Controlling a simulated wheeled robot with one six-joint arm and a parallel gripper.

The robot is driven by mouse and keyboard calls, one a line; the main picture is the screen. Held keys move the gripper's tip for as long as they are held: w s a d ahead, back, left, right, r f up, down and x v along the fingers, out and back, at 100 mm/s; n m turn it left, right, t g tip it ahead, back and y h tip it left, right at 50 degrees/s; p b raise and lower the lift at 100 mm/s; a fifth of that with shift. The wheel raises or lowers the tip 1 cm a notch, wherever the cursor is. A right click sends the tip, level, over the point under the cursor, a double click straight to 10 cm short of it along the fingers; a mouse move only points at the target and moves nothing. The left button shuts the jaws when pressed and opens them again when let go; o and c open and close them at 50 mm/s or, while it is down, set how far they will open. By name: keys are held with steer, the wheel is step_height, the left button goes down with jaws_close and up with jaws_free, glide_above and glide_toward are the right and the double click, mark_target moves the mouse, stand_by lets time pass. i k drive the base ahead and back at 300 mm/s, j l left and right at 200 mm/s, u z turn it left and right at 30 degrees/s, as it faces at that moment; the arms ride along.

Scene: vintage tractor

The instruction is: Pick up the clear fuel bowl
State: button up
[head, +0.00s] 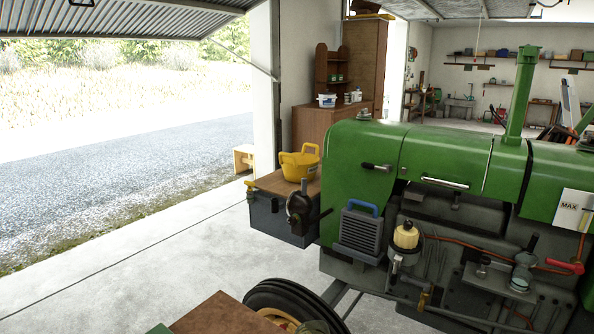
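A clear, greyish glass-like cup (523,271) stands on a small metal shelf (498,280) on the side of the green tractor, at the lower right in the head view. It looks like the clear fuel bowl, though it is small in the picture. A cream-yellow filter element (406,236) sits on the tractor's side to the left of it, apart from the shelf. My gripper is not in view.
The green tractor (465,160) fills the right side. A dark pipe and a red-handled lever (566,267) are close to the cup. A yellow basket (299,163) stands on a wood-topped box. Bare concrete floor (150,270) lies to the left.

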mark_target(521, 280)
steer(key=z, duration=1.5)
